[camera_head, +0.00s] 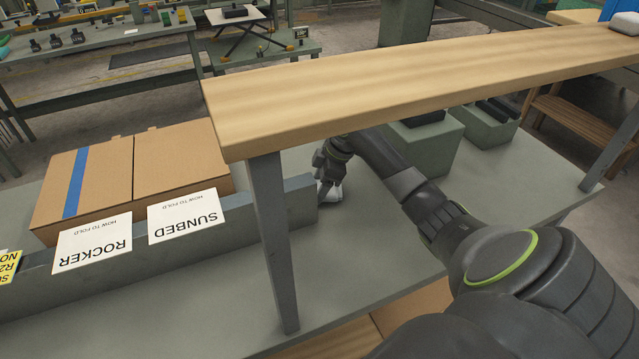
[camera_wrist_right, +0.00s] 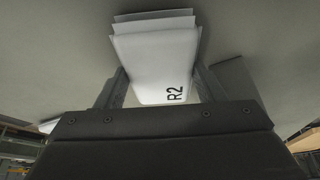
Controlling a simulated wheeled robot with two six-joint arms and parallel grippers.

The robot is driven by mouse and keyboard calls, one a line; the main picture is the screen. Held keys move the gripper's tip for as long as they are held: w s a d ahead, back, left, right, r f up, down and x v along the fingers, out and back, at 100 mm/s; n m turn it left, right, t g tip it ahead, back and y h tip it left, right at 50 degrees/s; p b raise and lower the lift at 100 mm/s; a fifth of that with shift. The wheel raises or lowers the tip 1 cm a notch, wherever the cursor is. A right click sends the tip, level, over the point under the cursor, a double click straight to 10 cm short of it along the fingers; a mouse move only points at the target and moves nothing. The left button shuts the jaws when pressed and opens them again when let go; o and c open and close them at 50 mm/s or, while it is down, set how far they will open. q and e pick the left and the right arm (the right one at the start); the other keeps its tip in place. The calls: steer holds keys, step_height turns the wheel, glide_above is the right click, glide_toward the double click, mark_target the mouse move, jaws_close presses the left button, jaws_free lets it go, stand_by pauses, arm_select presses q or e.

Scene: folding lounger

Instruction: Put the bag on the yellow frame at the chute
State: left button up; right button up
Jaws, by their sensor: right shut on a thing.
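A white bag (camera_wrist_right: 155,52) printed "R2" sits between the fingers of my right gripper (camera_wrist_right: 160,84), which is shut on it. In the head view my right arm reaches under the wooden shelf, and the right gripper (camera_head: 327,175) is low over the grey table at the end of a grey ledge. A small white part of the bag (camera_head: 332,193) shows below it. I cannot tell whether the bag touches the table. I see no yellow frame or chute clearly. My left gripper is not in view.
The wooden shelf (camera_head: 400,78) stands on grey legs over the table (camera_head: 375,250). Cardboard boxes (camera_head: 180,160) lie behind the grey ledge (camera_head: 150,262), with SUNBED (camera_head: 185,216) and ROCKER (camera_head: 92,244) cards. A yellow label (camera_head: 8,266) is at far left. Grey-green bins (camera_head: 430,145) stand behind my arm.

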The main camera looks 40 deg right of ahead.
steer(key=o, duration=1.1)
steer(key=shift+c, duration=0.2)
